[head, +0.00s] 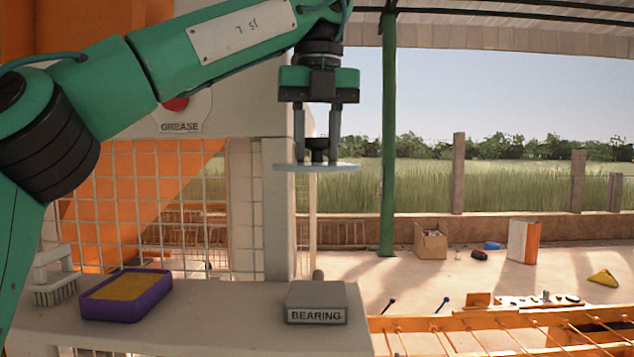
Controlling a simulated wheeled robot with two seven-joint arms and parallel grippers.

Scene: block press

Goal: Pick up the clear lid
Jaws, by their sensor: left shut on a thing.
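The clear lid (288,168) is a thin, pale disc with a dark knob (317,150) on top. It hangs level in the air in the upper middle of the head view. My left gripper (318,142) points straight down, and its two fingers are shut on the knob. The lid is well above the shelf and touches nothing below it. My right gripper is not in view.
Below, a pale shelf (230,320) holds a purple tray of orange material (127,310), a brush (55,285) and a grey block labelled BEARING (317,300). A wire mesh guard (120,215) stands behind. A green post (388,150) rises to the right.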

